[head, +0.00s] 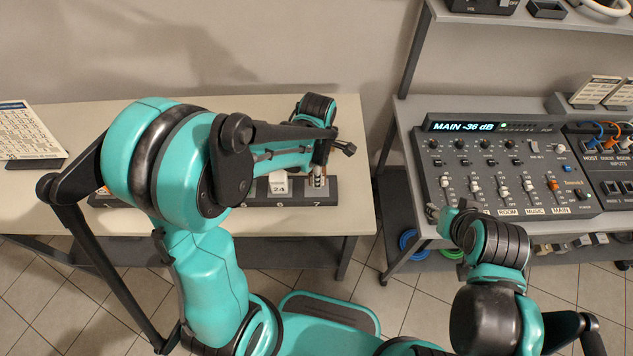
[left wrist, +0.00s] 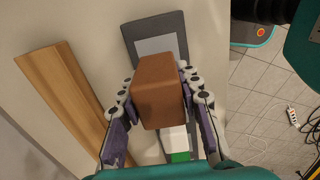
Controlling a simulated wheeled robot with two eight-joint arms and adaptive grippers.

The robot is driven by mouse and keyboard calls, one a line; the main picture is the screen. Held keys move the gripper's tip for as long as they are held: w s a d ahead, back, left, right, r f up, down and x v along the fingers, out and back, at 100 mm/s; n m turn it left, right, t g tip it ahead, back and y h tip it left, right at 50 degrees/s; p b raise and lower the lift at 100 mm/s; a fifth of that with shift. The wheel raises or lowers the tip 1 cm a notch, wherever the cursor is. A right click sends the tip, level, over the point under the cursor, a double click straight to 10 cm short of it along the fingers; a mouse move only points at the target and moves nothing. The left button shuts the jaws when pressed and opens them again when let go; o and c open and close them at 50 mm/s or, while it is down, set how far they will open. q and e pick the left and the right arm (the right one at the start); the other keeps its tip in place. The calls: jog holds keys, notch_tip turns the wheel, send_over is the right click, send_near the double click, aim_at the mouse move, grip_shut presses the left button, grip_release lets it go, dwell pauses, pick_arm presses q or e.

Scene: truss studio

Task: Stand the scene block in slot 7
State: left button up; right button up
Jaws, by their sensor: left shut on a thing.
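My left gripper (left wrist: 158,100) is shut on a brown block (left wrist: 160,88), with a finger on each side of it in the left wrist view. The block covers part of the dark slot rack (left wrist: 131,33), and a pale square slot floor (left wrist: 160,44) shows beyond it. I cannot tell whether the block touches the rack. In the head view my left gripper (head: 318,178) is over the right end of the rack (head: 345,190), just above the number 7. The held block is hard to make out there. My right gripper (head: 446,211) is by the mixing desk; its jaws are unclear.
A white block marked 24 (head: 279,187) stands in the rack left of slot 7. My left arm hides much of the rack. A mixing desk (head: 515,180) is on the right bench, and a printed card (head: 30,132) stands at the left of the table (head: 345,115).

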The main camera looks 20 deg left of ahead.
pick_arm(q)
jog(key=shift+f+b, duration=0.6)
jog(key=shift+f, duration=1.45)
jog(key=shift+f, duration=0.1)
jog(key=o, duration=1.2)
